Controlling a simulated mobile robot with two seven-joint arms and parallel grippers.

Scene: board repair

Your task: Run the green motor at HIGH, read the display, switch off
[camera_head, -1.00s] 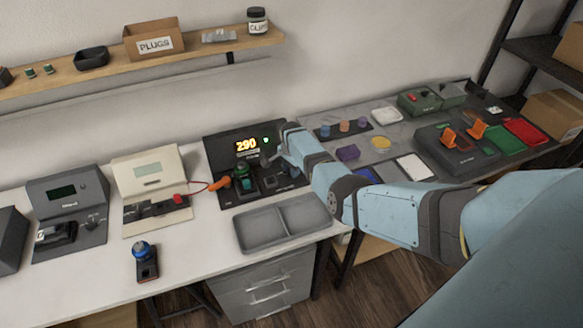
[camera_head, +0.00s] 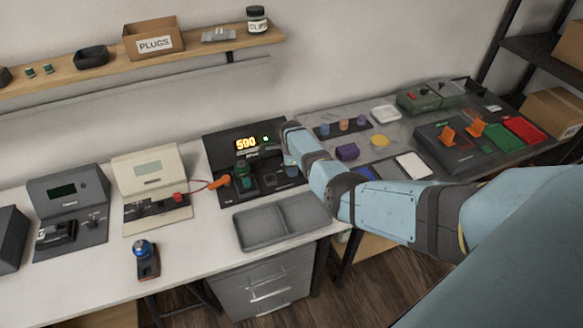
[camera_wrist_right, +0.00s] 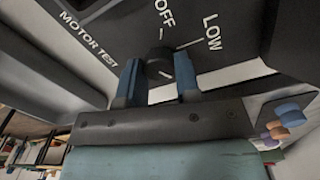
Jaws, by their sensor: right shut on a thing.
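The motor test station (camera_head: 222,152) is the dark unit at the back middle of the bench. Its lit display (camera_head: 246,143) reads what looks like 590, the middle digit being hard to make out, and a green light (camera_head: 266,139) glows beside it. The green motor (camera_head: 243,171) sits in the left part of the station. In the right wrist view my right gripper (camera_wrist_right: 160,82) is shut on the black selector knob (camera_wrist_right: 159,64), one blue finger on each side. OFF and LOW labels show by the knob; a HIGH label is not visible. My left gripper is out of view.
A grey two-part tray (camera_head: 265,238) lies in front of the station. An orange plug (camera_head: 219,182) on a red lead lies at its left edge. A blue-topped motor (camera_head: 144,257) stands at the front left. Two other testers (camera_head: 150,168) (camera_head: 65,190) stand left.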

